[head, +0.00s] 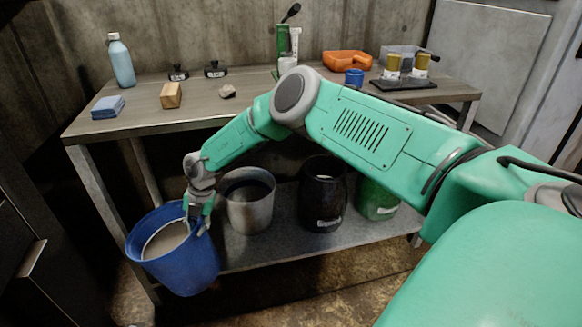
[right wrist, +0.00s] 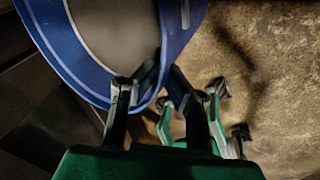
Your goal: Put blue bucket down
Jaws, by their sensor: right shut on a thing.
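The blue bucket (head: 180,262) hangs in front of the left end of the table, a little tilted, with a greyish inside. My right gripper (head: 198,222) is shut on the right side of its rim. In the right wrist view the fingers (right wrist: 150,88) close on the blue bucket's rim (right wrist: 185,35), and brown floor shows beside it. The bucket's base appears clear of the floor, though its exact height is hard to tell. My left gripper is not in view.
The table (head: 240,112) holds a blue bottle (head: 121,62), a sponge (head: 108,107), a wooden block (head: 171,95) and an orange tray (head: 347,62). Its lower shelf (head: 285,240) bears a grey bucket (head: 249,205), a black bucket (head: 323,200) and a green bucket (head: 376,200). Floor shows in front.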

